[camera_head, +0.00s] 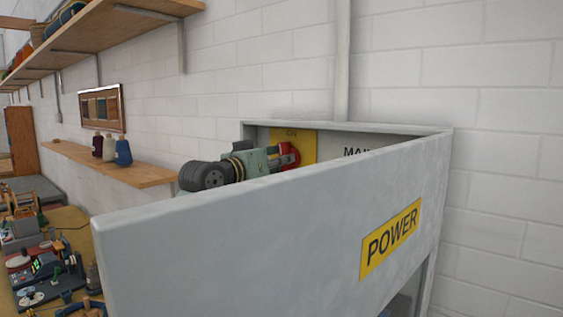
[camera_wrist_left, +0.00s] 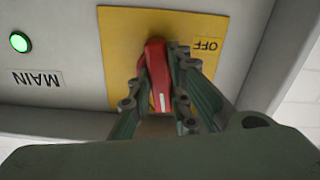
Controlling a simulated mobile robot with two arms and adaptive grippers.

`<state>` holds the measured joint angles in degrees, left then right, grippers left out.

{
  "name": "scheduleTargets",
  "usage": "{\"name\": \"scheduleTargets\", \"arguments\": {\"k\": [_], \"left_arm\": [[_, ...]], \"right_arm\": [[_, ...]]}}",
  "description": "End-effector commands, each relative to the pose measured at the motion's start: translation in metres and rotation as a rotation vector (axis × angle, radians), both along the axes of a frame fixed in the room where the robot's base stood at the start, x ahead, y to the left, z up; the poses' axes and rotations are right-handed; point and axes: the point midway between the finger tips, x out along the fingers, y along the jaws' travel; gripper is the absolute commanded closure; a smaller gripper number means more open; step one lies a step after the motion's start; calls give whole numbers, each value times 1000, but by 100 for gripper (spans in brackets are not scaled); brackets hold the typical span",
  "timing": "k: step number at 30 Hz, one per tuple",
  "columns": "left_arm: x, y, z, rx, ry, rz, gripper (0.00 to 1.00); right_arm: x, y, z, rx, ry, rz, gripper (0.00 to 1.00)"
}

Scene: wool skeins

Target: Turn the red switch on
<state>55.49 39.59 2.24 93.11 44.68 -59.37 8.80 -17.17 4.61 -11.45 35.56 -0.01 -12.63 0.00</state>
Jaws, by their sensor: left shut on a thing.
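The red switch (camera_head: 288,156) sits on a yellow plate (camera_head: 307,143) lettered ON at its top, inside a grey power box. It also shows in the left wrist view (camera_wrist_left: 157,75), where the picture is upside down and an OFF label (camera_wrist_left: 207,45) lies beside it. My left gripper (camera_head: 275,158) is shut on the switch, with its fingers (camera_wrist_left: 165,90) on both sides of the handle. The handle's white-marked end points toward the bottom of the wrist picture, away from OFF. A round green light (camera_wrist_left: 20,42) glows near the MAIN label (camera_wrist_left: 38,79). My right gripper is not in view.
The box's open door (camera_head: 290,215), marked POWER (camera_head: 390,240), stands in front and hides much of the inside and my arm. A wooden shelf (camera_head: 150,178) with several cones is at the left. A cluttered workbench (camera_head: 65,220) is below it.

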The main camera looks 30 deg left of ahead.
Motion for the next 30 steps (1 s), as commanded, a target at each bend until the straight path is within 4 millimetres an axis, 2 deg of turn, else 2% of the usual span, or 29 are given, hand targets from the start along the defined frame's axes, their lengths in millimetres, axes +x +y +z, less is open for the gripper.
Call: {"name": "scheduleTargets", "arguments": {"k": [12,29,30], "left_arm": [[0,0,-2,187,-10,-1,100],[0,0,-2,213,-12,0,100],[0,0,-2,214,-13,-1,79]], "right_arm": [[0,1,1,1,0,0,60],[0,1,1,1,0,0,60],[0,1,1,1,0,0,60]]}}
